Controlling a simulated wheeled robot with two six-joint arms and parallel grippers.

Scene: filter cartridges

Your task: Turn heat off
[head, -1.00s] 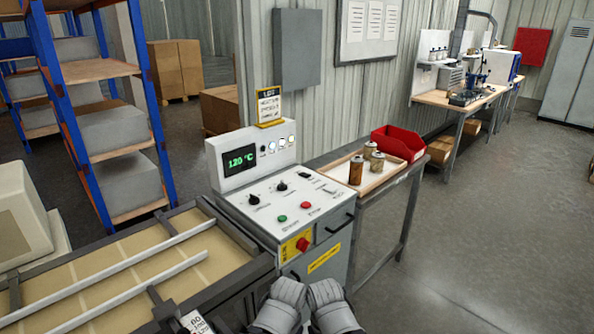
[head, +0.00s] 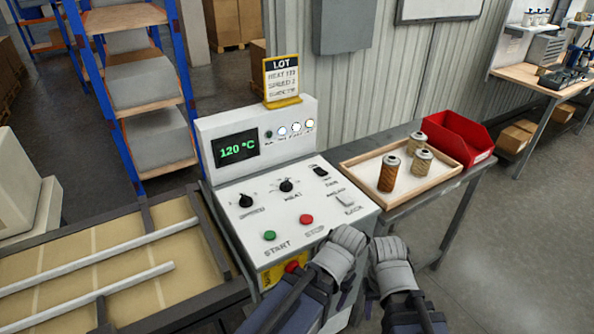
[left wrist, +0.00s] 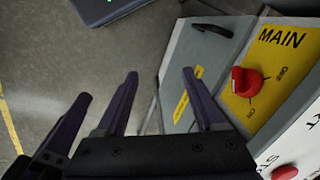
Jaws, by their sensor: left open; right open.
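The heat knob (head: 286,186) is a black dial on the white, sloped control panel (head: 222,212). A similar black knob (head: 246,201), apparently for speed, sits left of it. The green display (head: 236,149) reads 120 °C. A green start button (head: 270,236) and a red stop button (head: 306,219) sit lower. The red main switch (left wrist: 247,81) is on a yellow plate; it is partly hidden in the head view. My left gripper (left wrist: 160,75) is open and empty, apart from the switch. My right gripper (head: 388,250) is right of the panel's front edge; its fingers are hard to see.
A lot card (head: 282,80) stands on top of the panel. To the right, a wooden tray (head: 352,170) holds three cartridges, beside a red bin (head: 460,140). A conveyor bed (head: 122,238) lies left. Open floor (head: 520,220) is at the right.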

